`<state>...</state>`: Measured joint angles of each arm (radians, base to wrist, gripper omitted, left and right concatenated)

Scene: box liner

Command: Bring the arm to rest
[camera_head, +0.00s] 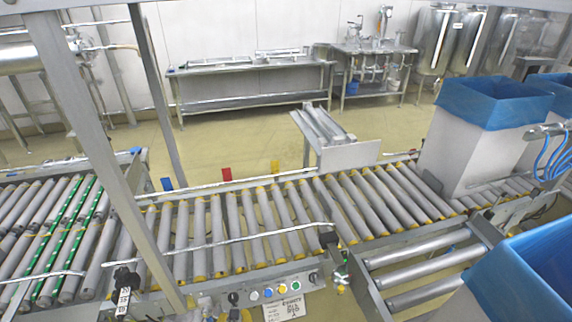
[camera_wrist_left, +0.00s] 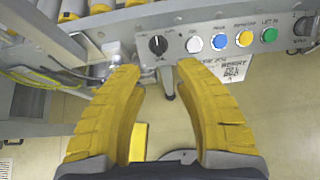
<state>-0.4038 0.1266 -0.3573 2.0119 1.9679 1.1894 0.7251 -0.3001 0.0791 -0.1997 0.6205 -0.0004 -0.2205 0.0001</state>
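My left gripper (camera_wrist_left: 152,78) shows in the left wrist view as two yellow ribbed fingers. They are apart with nothing between them, below the grey control panel (camera_wrist_left: 205,35) of the conveyor. The fingers are in front of the panel and the floor; whether they touch anything cannot be told. Neither gripper shows in the head view. My right gripper is not in view. A light-coloured box with a blue liner (camera_head: 490,104) stands upright on the roller conveyor (camera_head: 245,228) at the right.
A blue-lined box (camera_head: 525,275) fills the lower right corner. Grey posts (camera_head: 105,150) cross the left side. The panel carries a black knob (camera_wrist_left: 158,45) and coloured buttons (camera_wrist_left: 220,41). The rollers in the middle are bare. Steel tables (camera_head: 250,80) stand along the back wall.

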